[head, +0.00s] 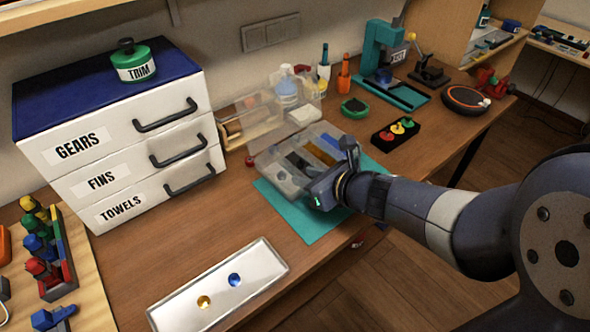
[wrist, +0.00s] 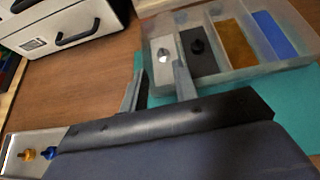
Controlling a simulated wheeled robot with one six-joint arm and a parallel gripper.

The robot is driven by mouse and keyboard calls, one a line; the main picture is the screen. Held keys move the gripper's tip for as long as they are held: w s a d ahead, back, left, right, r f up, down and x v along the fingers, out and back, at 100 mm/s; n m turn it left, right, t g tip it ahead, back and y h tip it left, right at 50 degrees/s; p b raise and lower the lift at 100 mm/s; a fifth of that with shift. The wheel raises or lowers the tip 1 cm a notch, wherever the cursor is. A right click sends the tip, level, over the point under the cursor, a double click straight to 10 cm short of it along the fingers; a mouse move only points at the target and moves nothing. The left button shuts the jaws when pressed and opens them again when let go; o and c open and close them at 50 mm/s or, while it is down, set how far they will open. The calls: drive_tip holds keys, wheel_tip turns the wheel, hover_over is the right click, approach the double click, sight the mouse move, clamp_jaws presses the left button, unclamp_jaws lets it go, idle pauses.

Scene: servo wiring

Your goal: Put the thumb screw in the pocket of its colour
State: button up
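A yellow thumb screw (head: 204,302) and a blue thumb screw (head: 234,280) stand in the white tray (head: 262,250) at the front; both also show at the lower left of the wrist view. The clear sorting box (head: 276,180) has several pockets. In the wrist view a silver screw (wrist: 163,56) sits in the pale pocket and a black screw (wrist: 197,46) in the black pocket. The yellow-brown pocket (wrist: 235,42) and blue pocket (wrist: 274,34) show no screw. My gripper (wrist: 159,75) is by the box's near side, its fingers apart with nothing visible between them.
The box stands on a teal mat (head: 300,222). A white drawer cabinet (head: 125,140) stands at the left, beside a colourful rack (head: 62,245). A black block with coloured knobs (head: 396,134) lies behind my arm. The wood between tray and cabinet is clear.

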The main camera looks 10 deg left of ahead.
drive_tip(key=shift+v, duration=1.35)
idle(0.3)
